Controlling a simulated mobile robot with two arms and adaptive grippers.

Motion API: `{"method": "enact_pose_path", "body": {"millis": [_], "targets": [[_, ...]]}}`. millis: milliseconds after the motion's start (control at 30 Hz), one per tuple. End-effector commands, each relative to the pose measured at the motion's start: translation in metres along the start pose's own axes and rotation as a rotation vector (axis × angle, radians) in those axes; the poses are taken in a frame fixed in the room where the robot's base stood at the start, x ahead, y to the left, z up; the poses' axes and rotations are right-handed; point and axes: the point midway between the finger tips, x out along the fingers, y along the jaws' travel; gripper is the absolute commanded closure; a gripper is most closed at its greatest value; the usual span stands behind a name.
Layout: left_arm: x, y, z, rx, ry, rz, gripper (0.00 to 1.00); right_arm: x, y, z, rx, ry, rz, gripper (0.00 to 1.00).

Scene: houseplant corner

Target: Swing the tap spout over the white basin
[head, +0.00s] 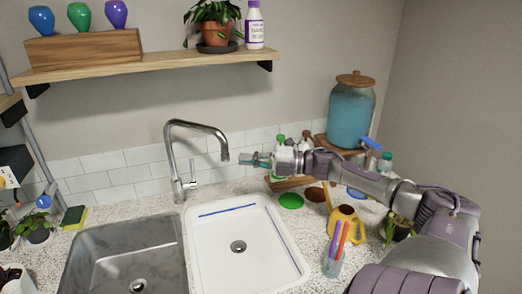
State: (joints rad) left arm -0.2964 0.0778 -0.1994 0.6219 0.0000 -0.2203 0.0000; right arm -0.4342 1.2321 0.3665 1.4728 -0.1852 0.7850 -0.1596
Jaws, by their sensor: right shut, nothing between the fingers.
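The chrome tap (174,160) stands behind the two basins, near the seam between them. Its spout (205,128) arches to the right, and its downturned tip is above the back part of the white basin (205,262). My right gripper (246,158) is shut and empty, just right of the spout tip. From this view I cannot tell whether its fingers touch the spout. The steel basin (88,250) lies to the left of the white one. My left gripper is not in view.
A yellow watering can (346,226) and a cup of pens (333,262) stand on the counter right of the white basin, below my right arm. A blue jar (351,112) stands behind that arm. A wooden shelf (150,66) hangs above the tap.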

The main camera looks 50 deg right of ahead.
Motion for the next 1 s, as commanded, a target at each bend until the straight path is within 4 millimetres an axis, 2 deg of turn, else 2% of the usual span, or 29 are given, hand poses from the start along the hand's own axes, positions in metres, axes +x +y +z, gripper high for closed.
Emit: {"method": "enact_pose_path", "body": {"millis": [100,300,1000], "targets": [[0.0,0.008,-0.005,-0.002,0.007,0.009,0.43,-0.018,-0.001,0.003,0.002,-0.001,-0.001,1.0],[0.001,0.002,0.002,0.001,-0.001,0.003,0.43,-0.034,-0.001,0.007,0.001,0.0,-0.001,1.0],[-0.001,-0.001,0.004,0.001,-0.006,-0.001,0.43,-0.035,0.002,0.007,0.0,0.002,-0.001,1.0]]}}
